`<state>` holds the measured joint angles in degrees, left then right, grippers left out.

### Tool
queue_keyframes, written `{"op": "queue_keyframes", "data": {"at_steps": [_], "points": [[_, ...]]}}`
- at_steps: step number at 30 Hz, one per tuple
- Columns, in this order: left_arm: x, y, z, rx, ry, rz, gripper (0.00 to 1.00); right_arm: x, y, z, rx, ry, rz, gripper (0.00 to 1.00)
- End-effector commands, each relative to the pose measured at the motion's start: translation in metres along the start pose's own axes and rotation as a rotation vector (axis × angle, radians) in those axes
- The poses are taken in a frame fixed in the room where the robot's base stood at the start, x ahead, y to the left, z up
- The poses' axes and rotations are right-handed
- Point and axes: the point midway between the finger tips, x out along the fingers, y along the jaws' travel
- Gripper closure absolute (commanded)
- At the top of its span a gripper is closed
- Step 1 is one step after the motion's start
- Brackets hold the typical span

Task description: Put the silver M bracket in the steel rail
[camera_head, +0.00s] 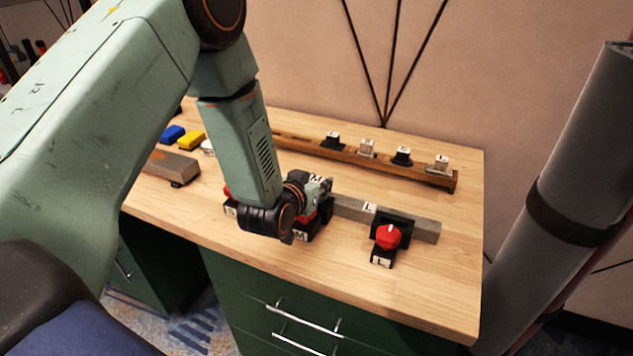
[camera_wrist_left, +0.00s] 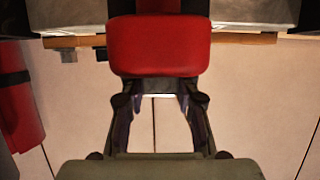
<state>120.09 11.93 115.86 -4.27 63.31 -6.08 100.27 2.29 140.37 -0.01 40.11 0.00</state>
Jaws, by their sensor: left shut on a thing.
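Two silver brackets stand on the wooden rail (camera_head: 300,141) at the back of the table. The nearer one (camera_head: 439,164) seems to carry an L; the farther one (camera_head: 367,148) has a label too small to read, so I cannot tell if it is the silver M bracket. The grey steel rail (camera_head: 425,231) runs along the table in front, partly hidden by my arm. My left gripper (camera_head: 318,192) is at the fixture with the M label (camera_head: 301,236), shut on its red knob. In the left wrist view the red knob (camera_wrist_left: 160,45) sits between the fingers. My right gripper is not in view.
A fixture with a red knob (camera_head: 387,237) and an L label stands at the steel rail, right of my gripper. Black brackets (camera_head: 402,156) also stand on the wooden rail. Blue (camera_head: 172,133) and yellow (camera_head: 191,140) blocks lie at the left. The table's front right is clear.

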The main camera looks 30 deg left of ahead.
Motion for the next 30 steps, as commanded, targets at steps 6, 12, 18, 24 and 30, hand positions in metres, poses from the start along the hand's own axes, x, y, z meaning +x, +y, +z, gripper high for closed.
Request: {"op": "queue_keyframes", "data": {"at_steps": [6,12,18,24,30], "points": [[0.002,0.000,0.005,0.000,0.002,0.000,1.00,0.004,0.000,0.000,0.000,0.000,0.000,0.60],[0.004,0.000,0.009,0.000,0.002,0.000,1.00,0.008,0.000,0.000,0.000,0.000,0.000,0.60],[0.006,0.000,0.013,0.000,0.002,0.000,1.00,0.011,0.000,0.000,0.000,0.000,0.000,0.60],[0.006,0.000,0.013,0.000,0.002,0.000,1.00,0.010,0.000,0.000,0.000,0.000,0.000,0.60],[0.006,0.000,0.013,0.000,0.002,0.000,0.57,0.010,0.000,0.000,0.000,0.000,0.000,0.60]]}}
